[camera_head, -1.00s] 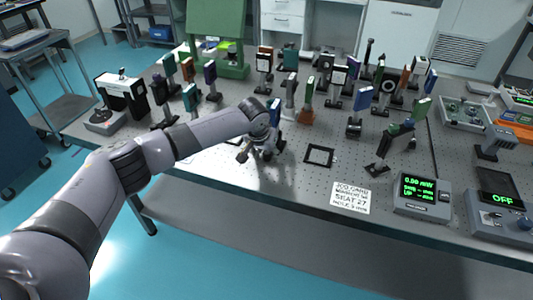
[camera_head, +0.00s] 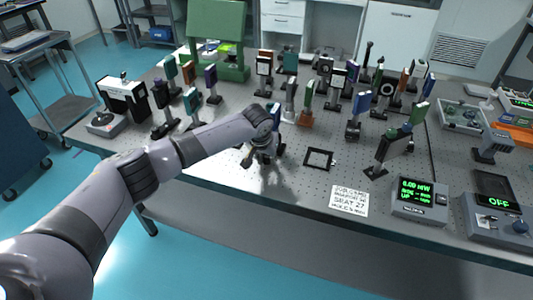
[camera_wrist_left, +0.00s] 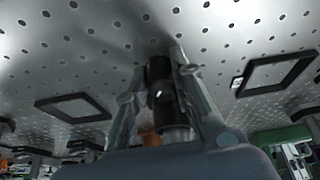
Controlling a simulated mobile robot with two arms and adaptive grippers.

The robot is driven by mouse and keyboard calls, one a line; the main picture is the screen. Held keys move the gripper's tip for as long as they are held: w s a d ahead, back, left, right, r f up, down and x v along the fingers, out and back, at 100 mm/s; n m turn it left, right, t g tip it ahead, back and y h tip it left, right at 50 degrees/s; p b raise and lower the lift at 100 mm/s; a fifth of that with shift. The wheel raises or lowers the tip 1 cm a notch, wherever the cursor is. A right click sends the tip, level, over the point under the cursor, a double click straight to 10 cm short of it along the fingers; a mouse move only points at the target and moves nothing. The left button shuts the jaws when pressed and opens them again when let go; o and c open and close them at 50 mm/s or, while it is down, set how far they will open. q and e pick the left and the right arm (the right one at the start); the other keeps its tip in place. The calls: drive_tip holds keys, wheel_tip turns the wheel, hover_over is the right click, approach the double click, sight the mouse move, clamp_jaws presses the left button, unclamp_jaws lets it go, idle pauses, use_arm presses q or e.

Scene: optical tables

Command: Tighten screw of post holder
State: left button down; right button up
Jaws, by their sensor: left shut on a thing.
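My left gripper (camera_head: 260,158) is low over the front middle of the perforated optical table (camera_head: 235,180). In the left wrist view its two fingers (camera_wrist_left: 162,62) stand on either side of a black cylindrical post holder (camera_wrist_left: 163,108) and are shut on it. A bare metal post (camera_wrist_left: 176,136) shows at the holder's lower end in that view. A small bright spot lies on the holder's side, but I cannot make out the screw clearly. In the head view my gripper mostly hides the holder. My right gripper is not in view.
A black square outline (camera_head: 319,159) lies right of my gripper. A printed card (camera_head: 348,200) and a power meter (camera_head: 420,200) stand near the front edge. Several mounted optics fill the back. A dark mount (camera_head: 388,150) stands further right. Bare table lies in front of my gripper.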

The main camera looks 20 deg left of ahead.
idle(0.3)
use_arm(q)
drive_tip(key=c, duration=1.4)
unclamp_jaws()
drive_tip(key=v, duration=1.2)
